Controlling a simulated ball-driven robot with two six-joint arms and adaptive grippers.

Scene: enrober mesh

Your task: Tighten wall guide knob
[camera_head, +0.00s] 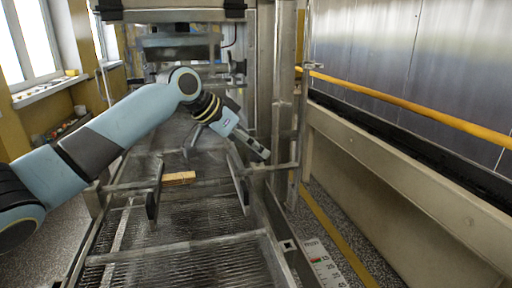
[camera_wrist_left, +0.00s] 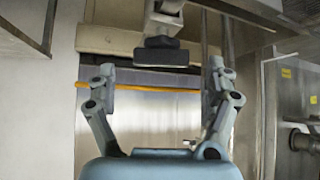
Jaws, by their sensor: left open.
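My left arm reaches in from the left in the head view. Its gripper (camera_head: 258,148) is above the right side of the mesh, close to the cross rod and right-hand dark guide plate (camera_head: 239,182). In the left wrist view the gripper (camera_wrist_left: 160,85) is open, fingers spread wide. A dark block-like knob (camera_wrist_left: 161,52) on a grey metal stem shows ahead, between the fingers in the picture. No finger visibly touches it. I cannot clearly make out this knob in the head view. My right gripper is not seen.
The wire mesh belt (camera_head: 190,262) runs between metal side rails. A small tan block (camera_head: 179,178) lies on it. A metal post (camera_head: 283,90) rises right of the gripper. A scale label (camera_head: 322,262) is at lower right. A yellow rail (camera_head: 420,113) lines the right wall.

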